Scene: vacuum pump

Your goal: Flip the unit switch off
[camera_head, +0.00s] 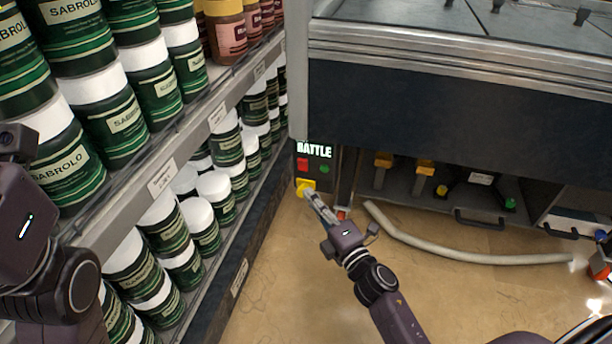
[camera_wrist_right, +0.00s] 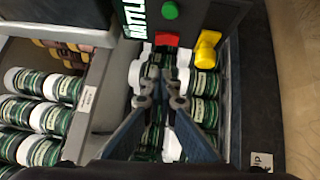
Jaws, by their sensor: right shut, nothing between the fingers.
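The black unit panel (camera_head: 314,168) carries the word BATTLE, a red button (camera_head: 302,164), a green button (camera_head: 324,169) and a yellow switch (camera_head: 305,187) at its lower left. In the right wrist view the yellow switch (camera_wrist_right: 207,50) sticks out from the panel beside the red button (camera_wrist_right: 168,40). My right gripper (camera_head: 309,194) is shut and empty, its tips close to the yellow switch in the head view. In the wrist view the fingertips (camera_wrist_right: 162,98) appear below and left of the switch, apart from it. Only my left arm's wrist shows at the left edge; its fingers are outside the picture.
A shelf (camera_head: 190,150) of green jars with white lids runs along the left, close to the panel. A freezer cabinet (camera_head: 450,110) stands right of the panel with an open lower bay. A pale hose (camera_head: 450,252) lies on the floor.

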